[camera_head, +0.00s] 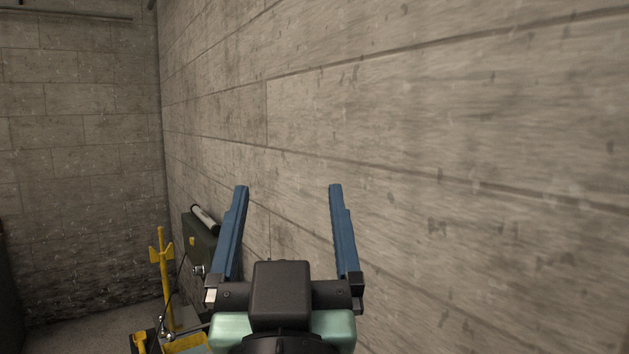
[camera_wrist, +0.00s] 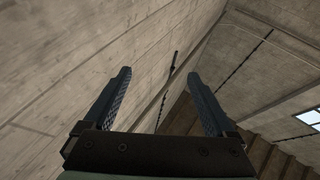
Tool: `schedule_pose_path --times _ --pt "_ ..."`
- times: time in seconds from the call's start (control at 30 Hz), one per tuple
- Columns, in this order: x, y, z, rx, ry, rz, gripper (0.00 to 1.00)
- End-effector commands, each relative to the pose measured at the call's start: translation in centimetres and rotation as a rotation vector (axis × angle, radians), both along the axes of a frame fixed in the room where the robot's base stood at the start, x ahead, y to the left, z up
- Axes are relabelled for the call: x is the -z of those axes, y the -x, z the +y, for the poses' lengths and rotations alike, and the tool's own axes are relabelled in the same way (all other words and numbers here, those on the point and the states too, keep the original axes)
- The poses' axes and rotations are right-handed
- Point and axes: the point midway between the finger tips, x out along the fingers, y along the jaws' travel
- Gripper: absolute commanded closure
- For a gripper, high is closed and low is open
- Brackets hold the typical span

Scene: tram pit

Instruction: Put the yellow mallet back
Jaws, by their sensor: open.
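I cannot make out a yellow mallet for sure in either view. My gripper (camera_head: 288,188) is open and empty in the head view, its two blue fingers spread wide and pointing up in front of the concrete wall. In the wrist view the same fingers (camera_wrist: 160,75) stand apart with nothing between them. A small yellow piece (camera_head: 140,342) shows at the bottom left of the head view, cut by the frame edge; I cannot tell what it is.
A yellow upright post with short side prongs (camera_head: 162,262) stands on a yellow base, left of my gripper. A dark green case (camera_head: 200,238) with a pale cylinder (camera_head: 205,218) on top is by the wall. The wall (camera_head: 430,130) fills the right side. Some floor (camera_head: 85,328) shows bare at left.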

Motion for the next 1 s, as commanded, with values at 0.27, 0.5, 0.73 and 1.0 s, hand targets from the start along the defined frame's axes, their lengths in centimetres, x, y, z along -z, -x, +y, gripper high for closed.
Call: schedule_pose_path --times 0.27,0.5,0.73,1.0 --pt "-8.9 7.5 -2.2 0.048 -0.009 -0.330 0.10" --pt "-9.1 7.7 -2.2 0.049 -0.010 -0.340 0.10" --pt "-7.2 7.7 -2.2 0.047 -0.010 -0.337 0.10" --pt "-3.6 7.6 -2.1 0.040 -0.012 -0.337 0.10"
